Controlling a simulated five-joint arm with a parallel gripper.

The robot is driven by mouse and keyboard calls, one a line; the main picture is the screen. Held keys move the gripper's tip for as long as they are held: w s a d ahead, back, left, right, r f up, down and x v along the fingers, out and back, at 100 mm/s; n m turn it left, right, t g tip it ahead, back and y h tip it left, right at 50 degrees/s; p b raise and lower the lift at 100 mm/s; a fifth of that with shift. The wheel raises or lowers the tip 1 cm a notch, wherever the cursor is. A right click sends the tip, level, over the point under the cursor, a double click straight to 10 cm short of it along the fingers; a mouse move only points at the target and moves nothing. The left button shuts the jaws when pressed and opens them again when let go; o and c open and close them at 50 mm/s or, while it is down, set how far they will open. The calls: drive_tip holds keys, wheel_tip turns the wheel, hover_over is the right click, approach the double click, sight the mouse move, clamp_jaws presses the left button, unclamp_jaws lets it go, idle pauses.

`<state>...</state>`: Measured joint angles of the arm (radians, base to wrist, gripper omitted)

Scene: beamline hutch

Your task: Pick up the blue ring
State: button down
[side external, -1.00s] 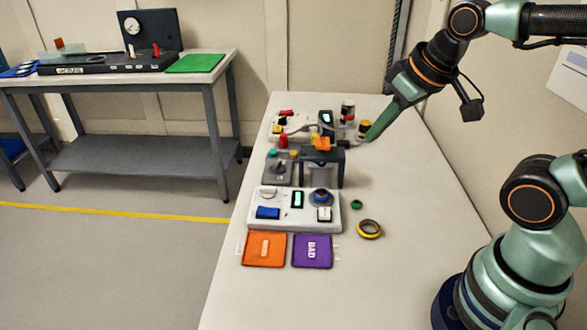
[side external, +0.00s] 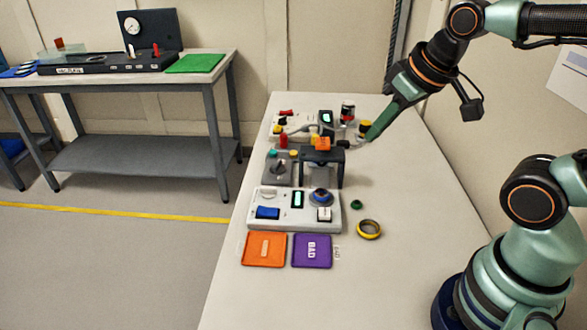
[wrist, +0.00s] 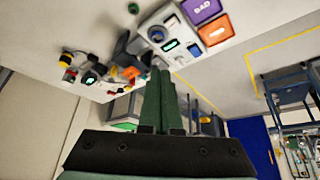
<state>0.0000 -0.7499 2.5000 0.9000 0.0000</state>
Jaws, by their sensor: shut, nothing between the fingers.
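A round blue thing, which looks like the blue ring (side external: 321,195), sits on the right part of the white control panel (side external: 277,223) at the front. Whether it is loose or around a knob I cannot tell. It also shows near the top of the wrist view (wrist: 172,21). My gripper (side external: 370,138) is shut and empty, raised toward the back right of the table, well behind the blue ring and apart from it. Its closed fingers (wrist: 160,75) point up the middle of the wrist view.
A yellow and dark ring (side external: 369,229) and a small green ring (side external: 357,204) lie right of the panel. An orange tray (side external: 264,262) and a purple tray (side external: 312,263) lie in front. A dark bracket (side external: 338,156) stands behind the panel. The table's right side is clear.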

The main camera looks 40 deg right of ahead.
idle(0.4)
drive_tip(key=shift+c, duration=1.1)
unclamp_jaws()
drive_tip(key=m+g, duration=0.6)
drive_tip(key=m, duration=0.6)
hover_over(322, 193)
wheel_tip(322, 193, down, 10)
wheel_tip(322, 193, down, 11)
drive_tip(key=shift+f, duration=0.1)
